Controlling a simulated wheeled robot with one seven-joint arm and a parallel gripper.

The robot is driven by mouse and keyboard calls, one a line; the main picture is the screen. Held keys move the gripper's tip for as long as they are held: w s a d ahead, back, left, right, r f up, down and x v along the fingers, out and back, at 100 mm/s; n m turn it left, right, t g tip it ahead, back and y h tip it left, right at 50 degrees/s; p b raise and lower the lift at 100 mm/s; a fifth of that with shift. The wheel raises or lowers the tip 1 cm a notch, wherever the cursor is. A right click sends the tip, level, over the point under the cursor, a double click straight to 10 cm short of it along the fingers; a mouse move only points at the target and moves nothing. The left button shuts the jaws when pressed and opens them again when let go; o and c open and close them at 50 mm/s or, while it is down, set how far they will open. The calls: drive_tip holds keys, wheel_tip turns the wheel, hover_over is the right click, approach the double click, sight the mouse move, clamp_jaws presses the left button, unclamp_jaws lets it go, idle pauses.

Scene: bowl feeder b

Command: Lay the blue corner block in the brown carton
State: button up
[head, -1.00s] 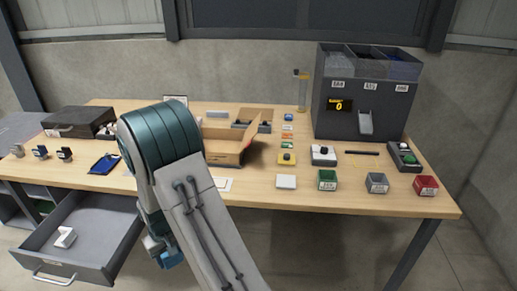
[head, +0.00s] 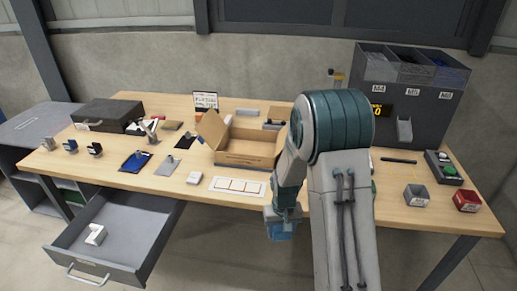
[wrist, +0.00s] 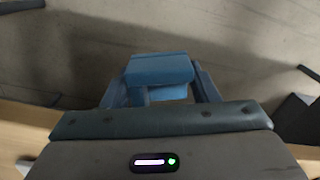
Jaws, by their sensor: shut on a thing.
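The blue corner block (wrist: 160,70) is between the fingers of my gripper (wrist: 162,92) in the wrist view, and my gripper is shut on it. In the head view the blue block (head: 283,233) hangs below my gripper (head: 282,217), in front of the table's front edge. The brown carton (head: 240,160) stands open on the table, its flaps folded out, up and to the left of my gripper. My arm covers the area right of the carton. The carton's floor is only partly visible.
An open grey drawer (head: 120,238) with a white block (head: 96,234) juts out at the lower left. A white card with panels (head: 238,187) lies before the carton. A dark feeder (head: 440,115) stands at the back right.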

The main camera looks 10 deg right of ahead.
drive_tip(key=w+r+n+p, duration=0.3)
drive_tip(key=r+n, duration=0.4)
drive_tip(key=r, duration=0.6)
drive_tip(key=w+r+n+p, duration=0.3)
drive_tip(key=r+n, duration=0.4)
drive_tip(key=r, duration=0.7)
drive_tip(key=shift+w+r, duration=0.15)
drive_tip(key=shift+w, duration=0.65)
